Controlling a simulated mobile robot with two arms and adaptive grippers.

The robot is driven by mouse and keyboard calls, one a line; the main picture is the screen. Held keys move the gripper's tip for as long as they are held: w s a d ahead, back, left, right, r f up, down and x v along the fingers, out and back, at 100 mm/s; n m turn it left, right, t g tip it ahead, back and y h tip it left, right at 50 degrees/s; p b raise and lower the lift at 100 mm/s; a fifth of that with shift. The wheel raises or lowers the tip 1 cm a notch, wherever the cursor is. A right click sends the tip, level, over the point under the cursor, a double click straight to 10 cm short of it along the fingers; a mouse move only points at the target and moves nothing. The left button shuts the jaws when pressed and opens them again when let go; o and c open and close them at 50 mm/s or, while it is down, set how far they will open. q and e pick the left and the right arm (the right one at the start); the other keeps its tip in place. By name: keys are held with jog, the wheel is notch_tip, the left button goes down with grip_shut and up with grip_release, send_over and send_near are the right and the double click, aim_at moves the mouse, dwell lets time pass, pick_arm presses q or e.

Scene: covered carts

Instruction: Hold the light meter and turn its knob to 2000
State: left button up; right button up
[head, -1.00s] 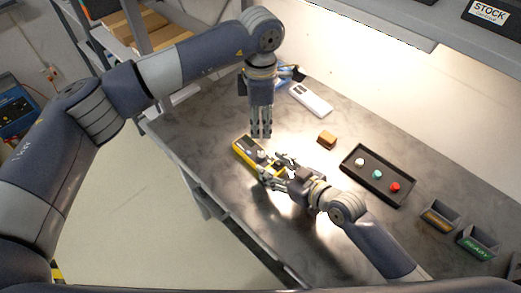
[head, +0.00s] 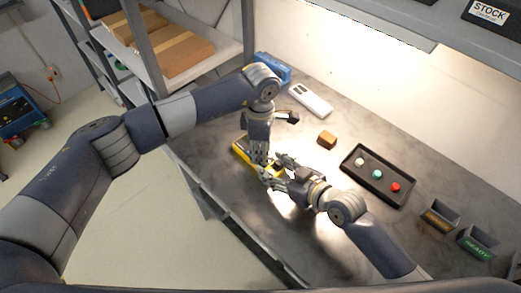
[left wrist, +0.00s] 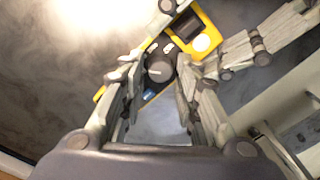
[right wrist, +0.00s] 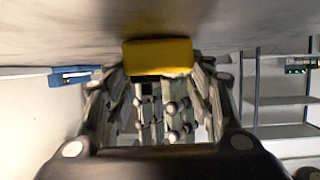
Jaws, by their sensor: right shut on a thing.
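The yellow and dark light meter (head: 240,148) lies at the near edge of the bench, largely hidden by my grippers. My right gripper (head: 270,180) is shut on the meter; its yellow end (right wrist: 158,57) fills the space between the fingers in the right wrist view. My left gripper (head: 259,161) points down over the meter. In the left wrist view its fingers are open on either side of the dark round knob (left wrist: 160,68); I cannot tell whether they touch it. The meter's dark display (left wrist: 184,25) also shows there. The number at the knob is unreadable.
A white device (head: 310,100) and a blue item (head: 271,68) lie behind. Labelled bins (head: 478,243) stand far right. Shelving (head: 131,45) rises behind left.

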pick_arm(q)
jog(key=shift+f, duration=0.25)
grip_shut()
jog(key=shift+m, duration=0.4)
jog(key=m, duration=0.2)
jog(key=shift+w+r+m, duration=0.1)
jog(key=shift+m, duration=2.1)
jog(key=shift+w, duration=0.1)
